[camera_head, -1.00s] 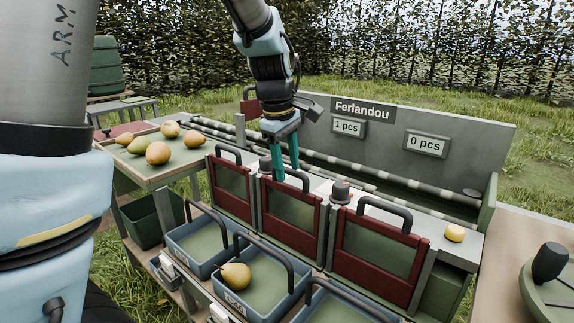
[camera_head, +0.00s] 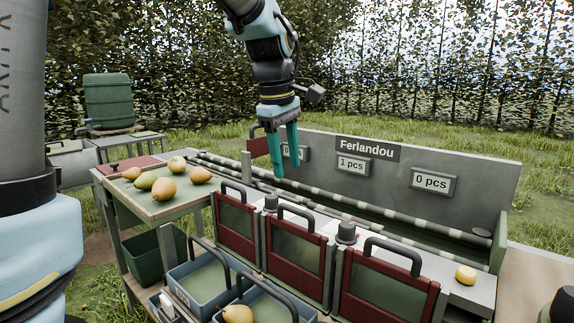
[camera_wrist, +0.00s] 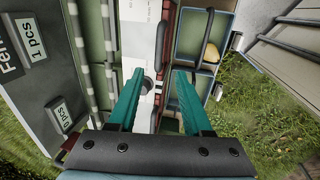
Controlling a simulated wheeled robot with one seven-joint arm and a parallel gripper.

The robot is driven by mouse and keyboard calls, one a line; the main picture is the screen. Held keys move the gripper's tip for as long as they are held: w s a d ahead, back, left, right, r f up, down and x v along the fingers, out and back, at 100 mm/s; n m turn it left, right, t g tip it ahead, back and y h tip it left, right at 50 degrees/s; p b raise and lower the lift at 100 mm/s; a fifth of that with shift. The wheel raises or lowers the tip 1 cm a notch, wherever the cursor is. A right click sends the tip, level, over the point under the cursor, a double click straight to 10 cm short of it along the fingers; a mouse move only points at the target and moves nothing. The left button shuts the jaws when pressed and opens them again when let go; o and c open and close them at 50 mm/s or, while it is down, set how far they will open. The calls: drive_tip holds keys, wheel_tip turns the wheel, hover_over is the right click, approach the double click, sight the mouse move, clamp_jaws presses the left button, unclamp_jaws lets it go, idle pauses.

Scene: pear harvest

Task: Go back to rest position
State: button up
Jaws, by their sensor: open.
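My gripper (camera_head: 286,172) hangs above the sorting bench in the head view, its two teal fingers apart, with nothing between them. It sits over the area behind the red-framed gates, left of the "Ferlandou" board (camera_head: 365,150). In the wrist view my gripper (camera_wrist: 155,85) also shows open and empty, above the white strip of the bench.
Several pears and round fruits (camera_head: 163,190) lie on the left tray table. A pear (camera_head: 238,314) lies in a blue crate (camera_head: 266,299) in front. Red gates (camera_head: 296,252) with black handles stand below my gripper. A yellow piece (camera_head: 465,274) sits at right. Air above is free.

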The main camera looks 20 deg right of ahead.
drive_tip(key=w+a+f+m+y+p, duration=0.1)
drive_tip(key=a+f+m, duration=0.15)
drive_tip(key=a, duration=0.45)
drive_tip(key=w+a+f+m+p, duration=0.15)
drive_tip(key=a+f, duration=0.25)
drive_tip(key=a, duration=0.4)
drive_tip(key=s+a+f+m+p, duration=0.1)
drive_tip(key=s+a+f, duration=0.1)
drive_tip(key=a, duration=0.4)
drive_tip(key=s+a+f+m+p, duration=0.1)
drive_tip(key=s+a+f+m, duration=0.1)
drive_tip(key=a, duration=0.5)
wheel_tip(320, 180, down, 2)
drive_tip(key=shift+s+f+t+y, duration=0.2)
drive_tip(key=shift+s+t+y, duration=0.15)
drive_tip(key=shift+s, duration=0.2)
